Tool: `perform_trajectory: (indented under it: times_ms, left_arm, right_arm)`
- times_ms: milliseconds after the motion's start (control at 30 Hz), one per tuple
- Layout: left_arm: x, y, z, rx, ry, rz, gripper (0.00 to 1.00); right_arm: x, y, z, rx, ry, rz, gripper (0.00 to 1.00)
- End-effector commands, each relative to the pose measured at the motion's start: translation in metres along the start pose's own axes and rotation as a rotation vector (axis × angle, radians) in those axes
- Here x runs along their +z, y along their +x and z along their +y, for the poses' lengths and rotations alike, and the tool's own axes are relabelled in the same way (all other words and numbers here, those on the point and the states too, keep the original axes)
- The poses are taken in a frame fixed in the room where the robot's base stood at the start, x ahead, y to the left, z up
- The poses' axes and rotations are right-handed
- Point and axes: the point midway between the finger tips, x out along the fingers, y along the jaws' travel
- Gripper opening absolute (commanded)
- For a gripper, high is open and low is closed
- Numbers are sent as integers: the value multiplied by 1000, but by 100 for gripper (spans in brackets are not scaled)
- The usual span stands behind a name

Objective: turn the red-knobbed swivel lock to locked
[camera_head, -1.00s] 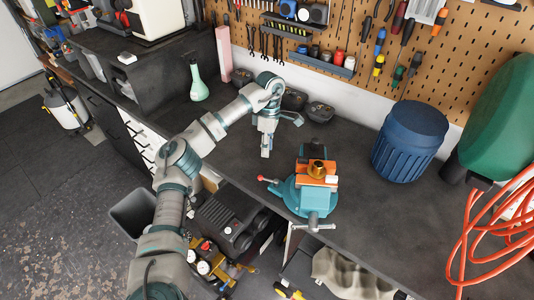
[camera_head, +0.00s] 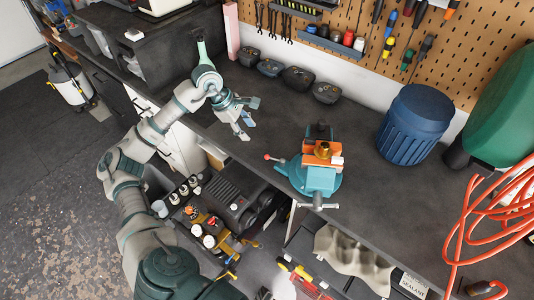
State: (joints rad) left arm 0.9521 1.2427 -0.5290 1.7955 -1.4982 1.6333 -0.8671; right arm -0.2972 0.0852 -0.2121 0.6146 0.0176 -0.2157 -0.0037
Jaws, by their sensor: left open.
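The swivel lock's red knob (camera_head: 267,157) sticks out on a short lever from the left side of the teal vise (camera_head: 318,181), which is mounted at the bench's front edge. The vise jaws hold an orange block with a brass-coloured round part on top (camera_head: 324,149). My left gripper (camera_head: 247,131) is open and empty, above the bench to the upper left of the red knob and apart from it. My right gripper is not in view.
A blue ribbed bin (camera_head: 413,124) stands right of the vise, with a green container (camera_head: 505,108) and an orange hose (camera_head: 462,220) farther right. Several dark bowls (camera_head: 298,78) line the wall. Bench between bowls and vise is clear.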

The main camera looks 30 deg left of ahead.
Motion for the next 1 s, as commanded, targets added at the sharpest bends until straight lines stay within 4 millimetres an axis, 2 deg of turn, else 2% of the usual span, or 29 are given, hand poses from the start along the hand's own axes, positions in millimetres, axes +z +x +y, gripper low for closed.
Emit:
perform_trajectory:
  times_ms: [600, 800, 1000]
  left_arm:
    - [-3, 136, -1, -7, -2, -3, 44]
    - [-2, 158, -1, -4, -2, -2, 44]
    - [-1, 164, -1, -3, -1, 0, 44]
  right_arm:
    - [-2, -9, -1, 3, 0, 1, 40]
    - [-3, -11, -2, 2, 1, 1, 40]
    - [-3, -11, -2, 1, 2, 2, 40]
